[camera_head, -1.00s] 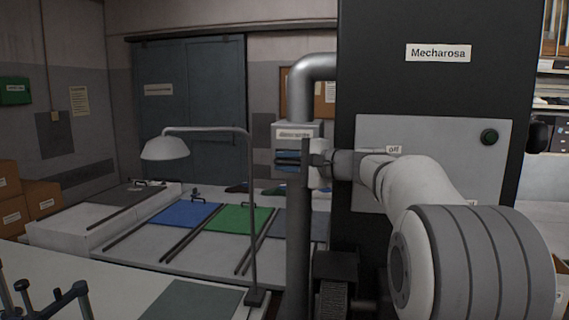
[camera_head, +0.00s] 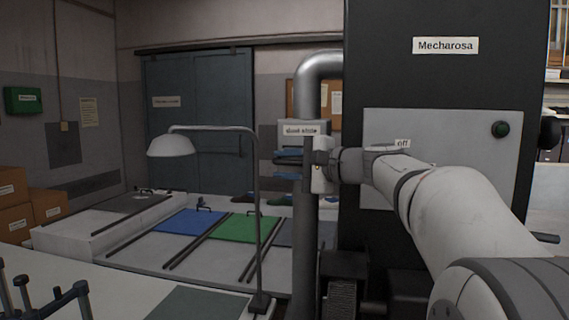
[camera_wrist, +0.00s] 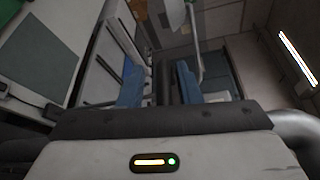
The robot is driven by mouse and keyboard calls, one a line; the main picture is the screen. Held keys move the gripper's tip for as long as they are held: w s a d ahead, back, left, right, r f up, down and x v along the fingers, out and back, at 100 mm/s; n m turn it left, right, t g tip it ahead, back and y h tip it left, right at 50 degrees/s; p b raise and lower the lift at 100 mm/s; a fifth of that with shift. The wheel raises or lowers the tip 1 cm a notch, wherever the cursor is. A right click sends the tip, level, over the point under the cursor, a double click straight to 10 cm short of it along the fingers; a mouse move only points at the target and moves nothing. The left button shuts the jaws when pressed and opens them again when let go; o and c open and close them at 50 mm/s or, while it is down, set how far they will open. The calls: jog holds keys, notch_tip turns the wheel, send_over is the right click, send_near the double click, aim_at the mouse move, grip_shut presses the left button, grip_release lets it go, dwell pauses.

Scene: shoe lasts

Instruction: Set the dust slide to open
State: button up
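The dust slide (camera_head: 300,142) is a grey box with a "dust slide" label, on the grey vertical pipe left of the black machine. My gripper (camera_head: 287,158) is just below the label in the head view, its two blue fingers pointing left, one above the other. In the wrist view my gripper (camera_wrist: 160,85) shows its blue fingers apart, with a dark bar between them. Narrow gaps seem to show beside the bar; contact cannot be told. My wrist hides part of the pipe and the slide's lower part. The slide's setting cannot be read.
The black "Mecharosa" machine (camera_head: 440,80) with a grey panel stands right, behind my arm. A lamp (camera_head: 172,146) stands on the front table, its post left of my gripper. Benches with blue and green mats (camera_head: 240,228) lie behind. Boxes (camera_head: 14,220) are stacked far left.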

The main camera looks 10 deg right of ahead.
jog(key=shift+o, duration=0.7)
jog(key=b+v, duration=0.2)
jog(key=v, duration=0.5)
jog(key=shift+s+d, duration=0.2)
jog(key=shift+s, duration=0.1)
